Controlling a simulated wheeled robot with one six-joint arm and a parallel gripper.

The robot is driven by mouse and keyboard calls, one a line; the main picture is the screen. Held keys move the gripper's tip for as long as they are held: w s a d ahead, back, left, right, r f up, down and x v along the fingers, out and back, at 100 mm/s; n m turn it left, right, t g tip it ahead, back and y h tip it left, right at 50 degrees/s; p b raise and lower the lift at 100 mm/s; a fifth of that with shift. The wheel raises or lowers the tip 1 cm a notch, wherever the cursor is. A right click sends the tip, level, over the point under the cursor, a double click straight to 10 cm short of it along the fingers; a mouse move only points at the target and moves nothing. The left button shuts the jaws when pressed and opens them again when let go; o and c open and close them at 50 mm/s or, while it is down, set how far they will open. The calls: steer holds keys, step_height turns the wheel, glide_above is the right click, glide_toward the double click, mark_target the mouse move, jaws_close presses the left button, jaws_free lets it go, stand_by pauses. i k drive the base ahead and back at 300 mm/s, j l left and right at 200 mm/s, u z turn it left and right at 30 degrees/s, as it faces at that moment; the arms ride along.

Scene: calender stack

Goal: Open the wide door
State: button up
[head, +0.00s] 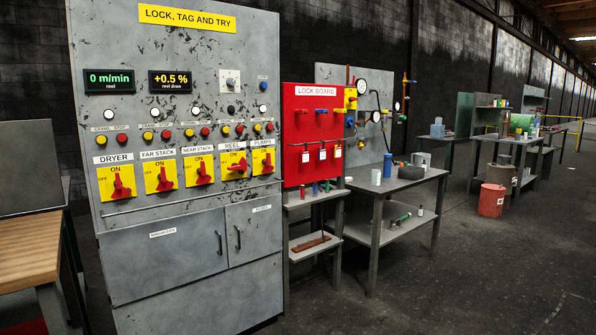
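In the head view a tall grey, scuffed control cabinet stands at the left. Two doors are in its lower half, side by side and both shut. The wide door (165,262) is the left one, with a small white label near its top middle and a dark upright handle (219,242) near its right edge. The narrower door (254,230) is to its right, with its own dark handle (238,237) near its left edge. The two handles are close together. My gripper is not in view.
Above the doors are red rotary switches on yellow plates (160,179). A wooden-topped bench (28,250) stands close at the left. A red lock board (312,130) and a grey table (395,190) stand to the right. The dark floor (450,280) at front right is clear.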

mark_target(142, 261)
steer(key=i+j+z, duration=0.1)
steer(key=i+j, duration=0.25)
steer(key=i, duration=0.3)
steer(key=i+j+z, duration=0.1)
steer(key=i+j, duration=0.3)
steer(key=i, duration=0.2)
steer(key=i+j+z, duration=0.1)
steer(key=i+j, duration=0.35)
steer(key=i, duration=0.2)
